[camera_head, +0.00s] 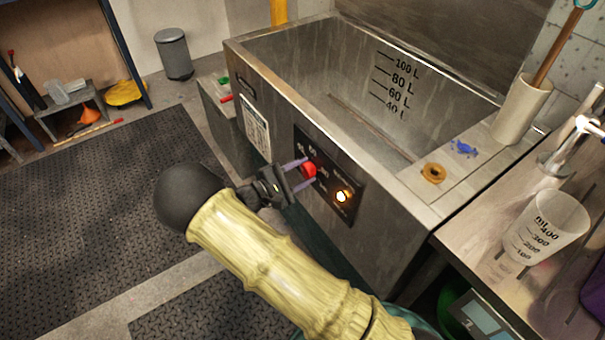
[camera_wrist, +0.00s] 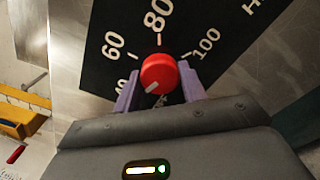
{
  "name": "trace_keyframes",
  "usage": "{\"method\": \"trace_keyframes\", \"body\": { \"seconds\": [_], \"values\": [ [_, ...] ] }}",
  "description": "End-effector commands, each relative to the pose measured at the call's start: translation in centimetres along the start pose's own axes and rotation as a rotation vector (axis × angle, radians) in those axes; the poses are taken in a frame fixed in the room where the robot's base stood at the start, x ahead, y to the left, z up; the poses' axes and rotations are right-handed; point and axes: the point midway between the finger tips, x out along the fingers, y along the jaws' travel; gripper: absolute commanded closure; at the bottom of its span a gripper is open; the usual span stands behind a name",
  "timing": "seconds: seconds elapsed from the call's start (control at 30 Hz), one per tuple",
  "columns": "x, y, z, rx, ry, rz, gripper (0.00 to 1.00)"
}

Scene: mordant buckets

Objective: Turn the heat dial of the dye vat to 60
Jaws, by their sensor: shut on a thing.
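The dye vat (camera_head: 400,215) is a large steel tank with a dark dial panel on its front. The red heat dial (camera_head: 309,170) sits on this panel; it also shows in the wrist view (camera_wrist: 158,72). Around it the wrist view shows the numbers 40, 60, 80 and 100, with 40 partly hidden. The dial's white mark points to the lower left, on the 40 side and away from 60. My gripper (camera_head: 301,174) is shut on the dial, with one purple finger on each side, also in the wrist view (camera_wrist: 160,84).
A lit amber lamp (camera_head: 342,196) is on the panel right of the dial. A brown ring (camera_head: 433,173) and a beige holder (camera_head: 521,110) stand on the vat's right ledge. A measuring beaker (camera_head: 545,228) is on the right counter. Dark floor mats (camera_head: 110,190) lie clear at left.

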Motion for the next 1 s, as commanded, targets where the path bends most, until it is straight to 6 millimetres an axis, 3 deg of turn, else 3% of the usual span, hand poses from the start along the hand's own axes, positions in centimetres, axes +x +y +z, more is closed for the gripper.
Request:
{"method": "trace_keyframes", "body": {
  "seconds": [1.0],
  "values": [
    [-0.32,-0.10,-0.32,0.959,0.009,0.001,0.81]
  ]
}}
